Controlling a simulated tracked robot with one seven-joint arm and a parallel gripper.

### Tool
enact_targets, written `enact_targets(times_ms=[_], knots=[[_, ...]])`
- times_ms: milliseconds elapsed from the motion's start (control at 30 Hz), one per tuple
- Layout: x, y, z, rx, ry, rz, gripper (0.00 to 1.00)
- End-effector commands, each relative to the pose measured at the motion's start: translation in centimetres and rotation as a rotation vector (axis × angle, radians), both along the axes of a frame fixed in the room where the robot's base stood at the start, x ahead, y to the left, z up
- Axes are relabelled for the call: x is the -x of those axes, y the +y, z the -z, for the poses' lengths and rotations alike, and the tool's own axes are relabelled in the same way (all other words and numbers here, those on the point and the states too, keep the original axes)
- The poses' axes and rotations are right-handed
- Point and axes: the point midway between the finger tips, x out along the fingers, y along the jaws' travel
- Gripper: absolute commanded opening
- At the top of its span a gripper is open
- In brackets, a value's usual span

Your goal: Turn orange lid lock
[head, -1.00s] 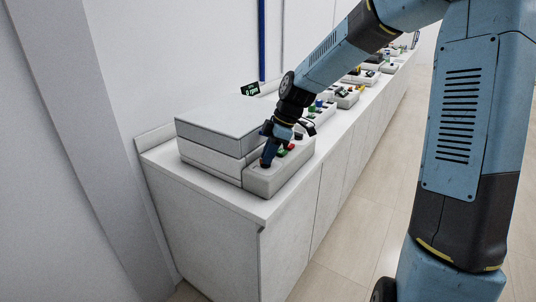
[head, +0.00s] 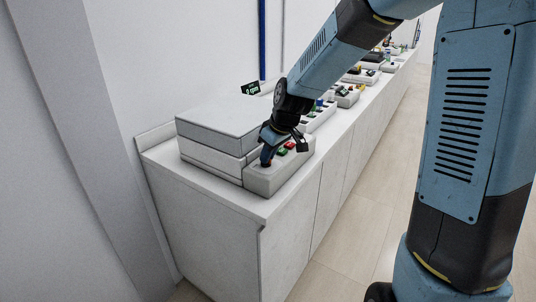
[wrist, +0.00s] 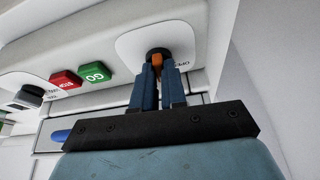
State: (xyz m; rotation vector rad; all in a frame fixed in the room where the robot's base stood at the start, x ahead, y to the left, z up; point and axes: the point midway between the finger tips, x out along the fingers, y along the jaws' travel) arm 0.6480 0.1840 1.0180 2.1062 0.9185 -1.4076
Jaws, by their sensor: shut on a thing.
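The orange lid lock (wrist: 157,60) is a small knob on the sloped panel of a white machine, seen in the wrist view. My gripper (wrist: 158,72) has its two blue fingers shut on the lock, one on each side. In the head view my gripper (head: 267,157) reaches down to the near end of the machine's panel, and the lock is mostly hidden by the fingers there. The machine (head: 270,180) has a flat closed grey lid (head: 215,125) behind the panel.
Beside the lock sit a green button (wrist: 95,72), a red button (wrist: 66,80) and a dark knob (wrist: 28,96). The machine stands at the near end of a long white counter (head: 200,185). Several other devices with coloured parts (head: 345,95) line the counter beyond.

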Motion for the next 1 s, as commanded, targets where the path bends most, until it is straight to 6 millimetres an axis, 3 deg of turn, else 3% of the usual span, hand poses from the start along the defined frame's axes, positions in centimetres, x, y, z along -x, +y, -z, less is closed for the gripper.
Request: enact_targets(times_ms=[1000], knots=[[-0.02,0.60,-0.29,-0.005,-0.007,0.640,0.00]])
